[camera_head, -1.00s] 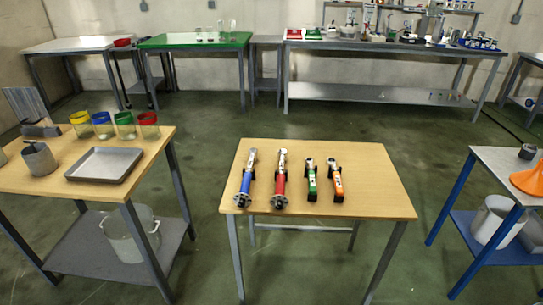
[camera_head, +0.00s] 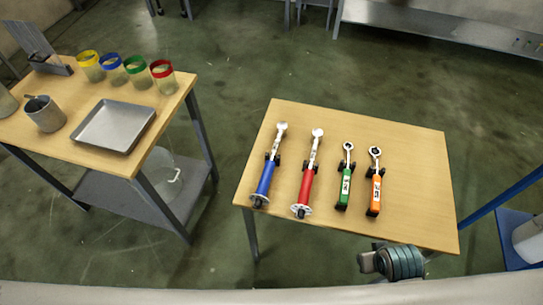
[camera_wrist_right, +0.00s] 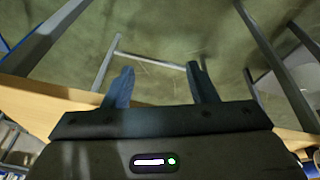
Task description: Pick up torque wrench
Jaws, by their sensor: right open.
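Several wrench-like tools lie side by side on the wooden table (camera_head: 400,140). From left to right they are a long blue-handled one (camera_head: 265,178), a long red-handled one (camera_head: 306,185), a shorter green-handled one (camera_head: 344,188) and a shorter orange-handled one (camera_head: 375,193). Their metal heads point to the far side. The frames do not settle which is the torque wrench. In the right wrist view my right gripper (camera_wrist_right: 160,82) is open and empty, with floor and table legs beyond its fingers. My left gripper is not in view.
The left table holds a metal tray (camera_head: 113,126), a grey mug (camera_head: 44,113) and several glass jars with coloured rims, one red (camera_head: 163,75). A blue-framed table (camera_head: 515,235) stands at the right. The wooden table's right part is clear.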

